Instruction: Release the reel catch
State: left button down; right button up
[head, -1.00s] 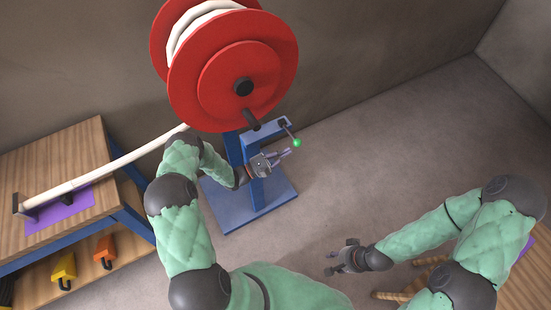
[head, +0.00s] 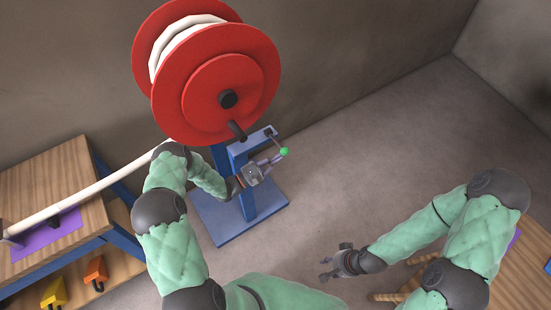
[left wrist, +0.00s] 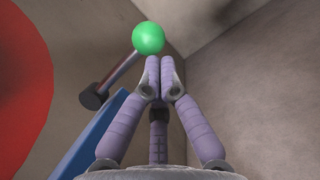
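The reel catch is a thin lever with a green ball knob (head: 284,151), pivoted on the blue bracket of the reel stand (head: 249,144). The lever hangs down and to the right from its dark pivot in the head view. In the left wrist view the green knob (left wrist: 148,38) is just beyond my fingertips, slightly left. My left gripper (head: 279,158) is right beside the knob. In the left wrist view its fingers (left wrist: 160,66) are drawn together with nothing between them; contact with the knob is unclear. My right gripper (head: 324,268) is open and empty, away from the stand.
The red reel (head: 211,101) with white hose stands above the catch, a dark crank handle (head: 237,130) near the bracket. The hose (head: 92,190) runs to a wooden bench (head: 50,172) at left. A wooden stool (head: 407,285) is under my right arm. Floor right of the stand is clear.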

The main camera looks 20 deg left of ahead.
pick_arm(q)
jog(key=shift+d+r+n+p, duration=0.1)
jog(key=shift+r+n+p, duration=0.2)
jog(key=shift+r+n, duration=0.1)
notch_tip(320, 180, up, 8)
jog(key=a+n+t+y+p, duration=0.1)
jog(key=n+t+y+p, duration=0.1)
jog(key=n+p, duration=0.5)
jog(key=shift+w+n+t+y+p, duration=0.35)
jog(key=shift+n+y, duration=0.35)
jog(key=shift+n, duration=1)
